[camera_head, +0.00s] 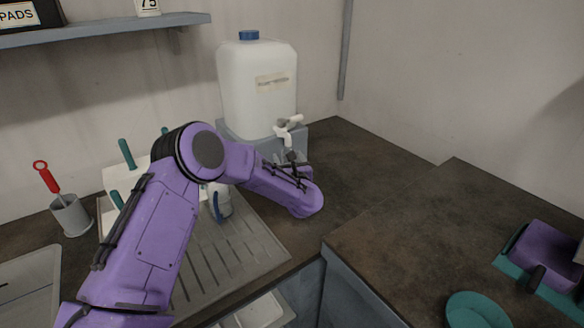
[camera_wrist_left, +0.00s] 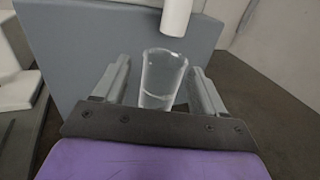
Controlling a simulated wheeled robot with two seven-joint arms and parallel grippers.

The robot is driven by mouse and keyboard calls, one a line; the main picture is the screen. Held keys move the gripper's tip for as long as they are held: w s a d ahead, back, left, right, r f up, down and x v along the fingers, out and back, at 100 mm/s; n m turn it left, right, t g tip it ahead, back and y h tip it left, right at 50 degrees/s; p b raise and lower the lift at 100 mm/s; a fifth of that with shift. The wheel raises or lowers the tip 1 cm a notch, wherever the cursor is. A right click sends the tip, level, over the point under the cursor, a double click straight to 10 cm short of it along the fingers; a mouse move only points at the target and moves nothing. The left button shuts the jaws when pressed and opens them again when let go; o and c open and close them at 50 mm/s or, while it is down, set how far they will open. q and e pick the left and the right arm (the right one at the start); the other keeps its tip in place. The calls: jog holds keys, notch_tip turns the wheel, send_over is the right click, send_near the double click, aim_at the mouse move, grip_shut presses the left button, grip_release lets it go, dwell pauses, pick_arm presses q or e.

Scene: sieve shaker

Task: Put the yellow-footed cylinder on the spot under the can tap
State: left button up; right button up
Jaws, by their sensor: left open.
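A clear cylinder (camera_wrist_left: 163,76) stands between the fingers of my left gripper in the left wrist view, with its open mouth just below the white tap. Its foot is hidden by the gripper, so I cannot see the foot's colour. My left gripper (camera_wrist_left: 160,88) is open, with a finger on each side of the cylinder and small gaps. The tap spout (camera_wrist_left: 177,16) hangs above the mouth. In the head view, the tap (camera_head: 288,130) is on the white can (camera_head: 257,88), and my left arm partly hides the area below. My right gripper is not in view.
The can stands on a grey block (camera_head: 294,134), close behind the cylinder. A grey cup (camera_head: 71,215) with a red-handled brush is at left. The counter right of the tap (camera_head: 375,175) is clear.

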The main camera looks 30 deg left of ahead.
pick_arm(q)
jog(key=v, duration=1.1)
jog(key=shift+s+d+p, duration=0.15)
jog(key=shift+p, duration=0.2)
